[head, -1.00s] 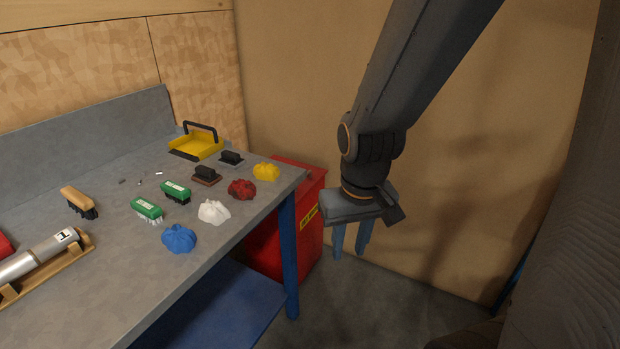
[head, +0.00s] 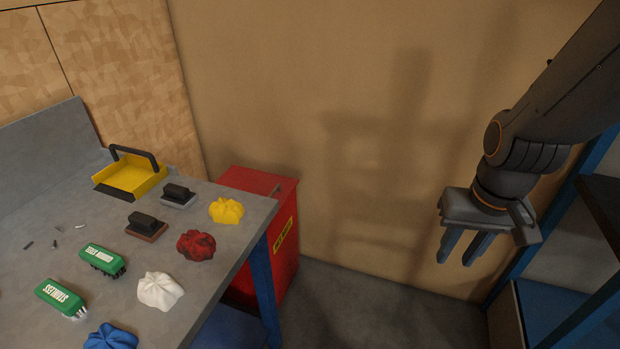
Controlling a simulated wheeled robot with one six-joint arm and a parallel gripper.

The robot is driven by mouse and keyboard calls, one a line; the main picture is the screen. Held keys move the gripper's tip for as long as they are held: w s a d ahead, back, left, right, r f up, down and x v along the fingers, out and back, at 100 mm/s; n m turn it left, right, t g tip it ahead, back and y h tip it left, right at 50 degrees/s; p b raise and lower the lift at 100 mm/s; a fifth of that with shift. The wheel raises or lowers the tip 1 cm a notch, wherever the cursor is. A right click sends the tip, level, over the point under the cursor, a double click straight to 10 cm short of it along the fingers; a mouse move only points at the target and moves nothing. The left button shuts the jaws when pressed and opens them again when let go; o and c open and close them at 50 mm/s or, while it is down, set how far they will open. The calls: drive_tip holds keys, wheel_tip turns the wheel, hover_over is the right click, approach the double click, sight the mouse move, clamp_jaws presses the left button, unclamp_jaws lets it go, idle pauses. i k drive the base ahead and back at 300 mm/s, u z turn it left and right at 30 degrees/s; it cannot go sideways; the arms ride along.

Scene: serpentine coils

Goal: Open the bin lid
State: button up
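The red bin (head: 283,254) stands on the floor behind the right end of the workbench, against the wall. Its flat red lid (head: 254,181) lies shut on top, and a yellow label shows on its side. The bench corner and a blue leg hide part of the bin. My gripper (head: 465,248) hangs in the air well to the right of the bin, fingers pointing down. Its two blue-grey fingers are apart with nothing between them.
The grey workbench (head: 130,245) holds a yellow dustpan (head: 131,176), green brushes (head: 103,259), dark-handled blocks (head: 178,195) and crumpled yellow, red, white and blue cloths. A blue-framed shelf (head: 560,250) stands at the right. Floor between bin and shelf is clear.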

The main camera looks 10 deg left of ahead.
sight(280, 187)
drive_tip(key=u, duration=0.1)
drive_tip(key=i, duration=1.05)
drive_tip(key=u, duration=0.85)
